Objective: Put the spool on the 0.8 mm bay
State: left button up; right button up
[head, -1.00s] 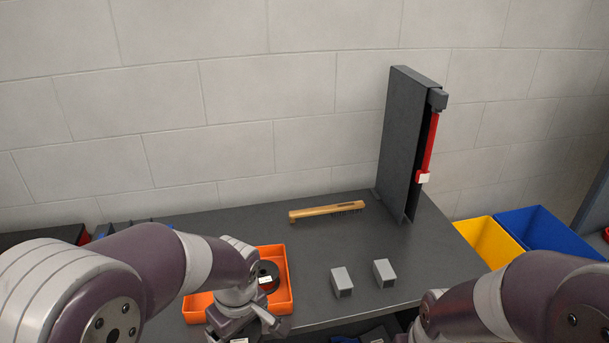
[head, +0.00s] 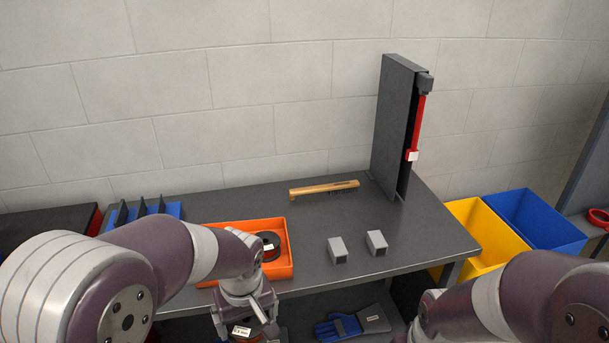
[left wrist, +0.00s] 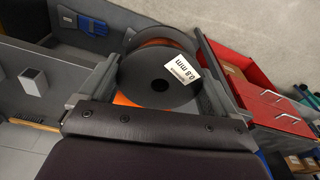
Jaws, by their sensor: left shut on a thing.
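My left gripper (head: 246,318) is shut on a black spool with a white label (head: 241,331), low in the head view and in front of the table edge. In the left wrist view the spool (left wrist: 152,88) sits between the two fingers, and its label reads 0.8 mm. Orange shows around its core. A second black spool (head: 271,244) lies in the orange tray (head: 291,262) on the table. A blue rack with black dividers (head: 173,209) stands at the table's left; no bay label is readable. My right gripper is out of view.
A wooden brush (head: 322,188), two grey blocks (head: 338,251) and a tall dark panel (head: 393,125) are on the table (head: 420,225). Blue gloves (head: 345,326) lie on the shelf below. Yellow (head: 478,225) and blue (head: 540,222) bins stand right. A red drawer unit (left wrist: 265,95) shows in the wrist view.

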pick_arm(q)
jog(key=shift+w+d+f+m, duration=0.1)
jog(key=shift+w+d+m, duration=0.05)
jog(key=shift+w+m, duration=0.4)
jog(key=w+a+f+m, duration=0.2)
jog(key=a+f, duration=0.2)
jog(key=f, duration=0.3)
jog(key=w+a+f+m, duration=0.2)
jog(key=a+f, duration=0.2)
jog(key=f, duration=0.3)
jog(key=shift+a+f+h, duration=0.15)
jog(key=shift+f+h, duration=0.15)
